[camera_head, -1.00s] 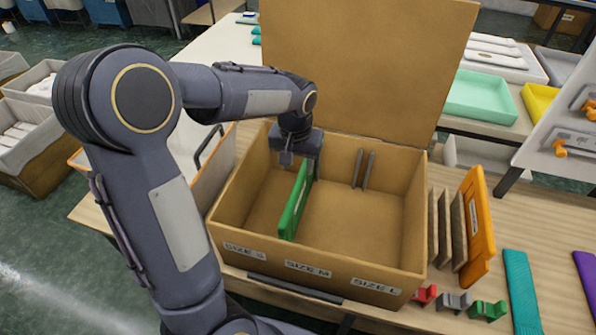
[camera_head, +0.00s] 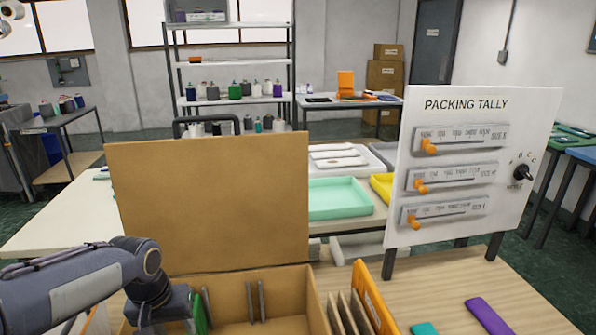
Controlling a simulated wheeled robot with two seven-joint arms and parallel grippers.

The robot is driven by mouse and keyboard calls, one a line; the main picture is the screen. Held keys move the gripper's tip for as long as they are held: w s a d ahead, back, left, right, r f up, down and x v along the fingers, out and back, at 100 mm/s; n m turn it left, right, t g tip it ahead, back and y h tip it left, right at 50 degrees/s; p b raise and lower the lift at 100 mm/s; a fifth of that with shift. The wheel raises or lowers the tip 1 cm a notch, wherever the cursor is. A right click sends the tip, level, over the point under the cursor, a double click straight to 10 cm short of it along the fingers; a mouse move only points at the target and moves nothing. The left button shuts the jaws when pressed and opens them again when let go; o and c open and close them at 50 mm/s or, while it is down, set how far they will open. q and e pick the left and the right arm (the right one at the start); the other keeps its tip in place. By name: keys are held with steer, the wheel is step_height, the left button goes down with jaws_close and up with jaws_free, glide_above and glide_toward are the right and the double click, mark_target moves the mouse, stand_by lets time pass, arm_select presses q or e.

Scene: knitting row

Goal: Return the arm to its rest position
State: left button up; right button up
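My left arm comes in from the lower left. Its gripper (camera_head: 168,309) points down into the left part of the open cardboard box (camera_head: 285,290), next to the green divider (camera_head: 199,313). The fingertips are hidden or cut off by the bottom edge, so I cannot tell whether they touch the divider or are open. The box's raised lid (camera_head: 210,200) stands upright behind the arm. My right gripper is not in view.
Grey slats (camera_head: 256,300) stand inside the box. An orange panel (camera_head: 373,298) and wooden panels lean at its right. A white packing tally board (camera_head: 470,165) stands on the right of the table. Teal and purple (camera_head: 488,315) pieces lie in front of it.

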arm_select(q)
steer(key=s+d+r+t+h, duration=0.1)
steer(key=s+d, duration=0.2)
steer(key=s, duration=0.6)
steer(key=s+d+r+m+t+h, duration=0.1)
steer(key=s+d+t+h, duration=0.1)
steer(key=s, duration=0.7)
steer(key=shift+d+r+t, duration=0.3)
steer(key=shift+d+r, duration=0.05)
steer(key=shift+d, duration=0.45)
